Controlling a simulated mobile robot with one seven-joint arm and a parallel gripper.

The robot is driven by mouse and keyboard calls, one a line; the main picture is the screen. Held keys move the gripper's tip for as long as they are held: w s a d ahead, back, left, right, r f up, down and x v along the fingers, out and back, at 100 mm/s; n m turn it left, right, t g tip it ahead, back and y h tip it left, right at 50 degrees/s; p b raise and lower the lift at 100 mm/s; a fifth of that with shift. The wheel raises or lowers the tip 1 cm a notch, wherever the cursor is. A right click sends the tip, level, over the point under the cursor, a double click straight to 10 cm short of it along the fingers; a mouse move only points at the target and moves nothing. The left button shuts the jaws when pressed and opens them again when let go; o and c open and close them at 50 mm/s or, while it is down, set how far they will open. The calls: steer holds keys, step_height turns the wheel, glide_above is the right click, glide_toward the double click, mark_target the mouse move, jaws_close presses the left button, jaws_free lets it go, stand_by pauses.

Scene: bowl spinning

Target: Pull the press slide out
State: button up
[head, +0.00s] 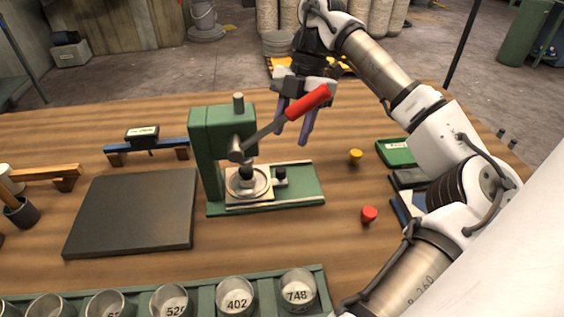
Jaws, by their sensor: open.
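The green press (207,150) stands upright on a green base near the middle of the wooden table. Its press slide (236,203) is a light plate under the ram, carrying a round metal piece, and a small black knob (281,176) on a post stands at its right. The press lever with a red handle (308,103) slopes up to the right. My gripper (293,140) hangs open and empty, fingers down, behind the red handle and above the right part of the press base. The lever covers part of the gripper.
A dark square plate (134,213) lies left of the press. Numbered metal cups (237,295) stand in a green tray along the front edge. A yellow piece (356,156) and a red piece (369,214) stand right of the press, near a green box (395,152).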

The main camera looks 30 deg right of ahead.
mark_target(281, 170)
steer(key=x, duration=0.8)
steer(key=shift+p, duration=0.4)
jaws_close()
